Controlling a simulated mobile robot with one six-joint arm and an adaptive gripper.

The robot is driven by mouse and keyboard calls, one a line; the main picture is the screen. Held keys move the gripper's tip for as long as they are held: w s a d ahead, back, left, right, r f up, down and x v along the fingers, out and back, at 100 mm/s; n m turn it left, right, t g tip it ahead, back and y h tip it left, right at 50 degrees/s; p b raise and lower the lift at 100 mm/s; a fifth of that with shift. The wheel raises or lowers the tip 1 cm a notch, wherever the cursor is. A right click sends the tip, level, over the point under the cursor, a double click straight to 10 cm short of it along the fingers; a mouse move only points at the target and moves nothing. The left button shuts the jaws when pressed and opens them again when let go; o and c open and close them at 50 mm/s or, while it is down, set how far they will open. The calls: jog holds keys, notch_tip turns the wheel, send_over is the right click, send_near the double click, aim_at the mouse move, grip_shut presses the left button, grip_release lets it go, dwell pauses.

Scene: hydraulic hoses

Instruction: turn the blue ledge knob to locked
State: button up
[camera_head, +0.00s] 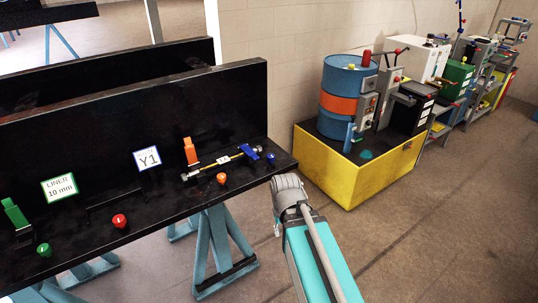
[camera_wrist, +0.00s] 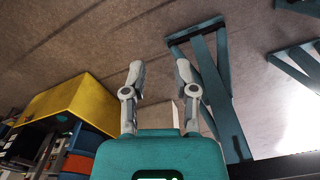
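The blue ledge knob (camera_head: 270,157) sits at the right end of the front ledge of the black bench (camera_head: 150,222). It is small in the head view, and I cannot read its lock position. A blue clamp handle (camera_head: 250,151) stands just behind it. My gripper (camera_wrist: 159,73) is open and empty in the wrist view, its two fingers apart over the floor. In the head view my arm reaches up just right of the bench end, and its fingers cannot be made out. The blue knob is not visible in the wrist view.
Orange (camera_head: 222,178), red (camera_head: 119,220) and green (camera_head: 43,249) knobs line the ledge. A hose (camera_head: 215,163) lies between the orange clamp (camera_head: 190,151) and the blue one. A yellow platform (camera_head: 375,173) with a blue barrel stands behind right. Open floor lies right of my arm.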

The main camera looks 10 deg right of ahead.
jog(key=o, duration=0.4)
jog(key=shift+w+d+r+p, duration=0.1)
jog(key=shift+w+r+p, duration=0.9)
jog(key=shift+w+r, duration=0.25)
notch_tip(320, 180, up, 22)
jog(key=n+p, duration=0.6)
jog(key=p, duration=1.6)
send_over(271, 155)
jog(key=shift+f, duration=0.2)
notch_tip(271, 155, down, 14)
jog(key=b, duration=1.4)
jog(key=shift+r, duration=0.2)
grip_shut()
